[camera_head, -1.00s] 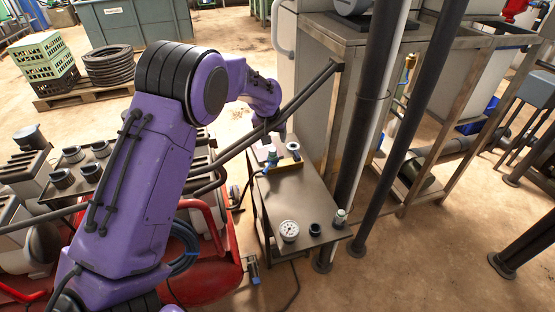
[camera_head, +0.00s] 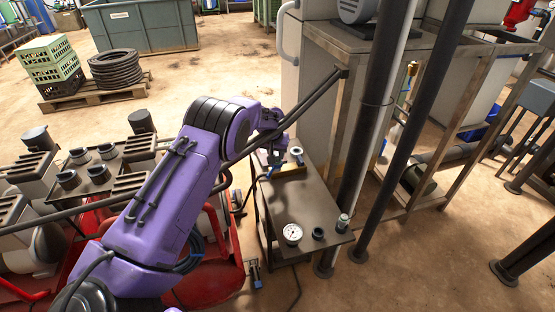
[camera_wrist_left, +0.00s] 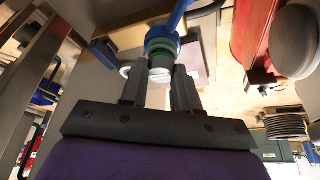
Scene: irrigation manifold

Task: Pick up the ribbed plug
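My left gripper (camera_wrist_left: 158,84) reaches down at the far end of the small dark table in the head view, largely hidden behind my purple arm. In the left wrist view its two dark fingers are apart. A short fitting (camera_wrist_left: 161,52) with a blue stem, a green band and a pale ribbed end is at the fingertips, with its pale end between them. I cannot tell if either finger touches it, or if it is the ribbed plug. In the head view, a small upright grey fitting (camera_head: 343,223) stands at the table's near right corner. My right gripper is not visible.
The table (camera_head: 290,198) also holds a round gauge (camera_head: 292,234), a black ring (camera_head: 318,234) and a ring-topped fitting (camera_head: 296,153). Dark upright pipes (camera_head: 367,150) stand close on its right. A red machine (camera_head: 215,265) stands on its left. The table's middle is clear.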

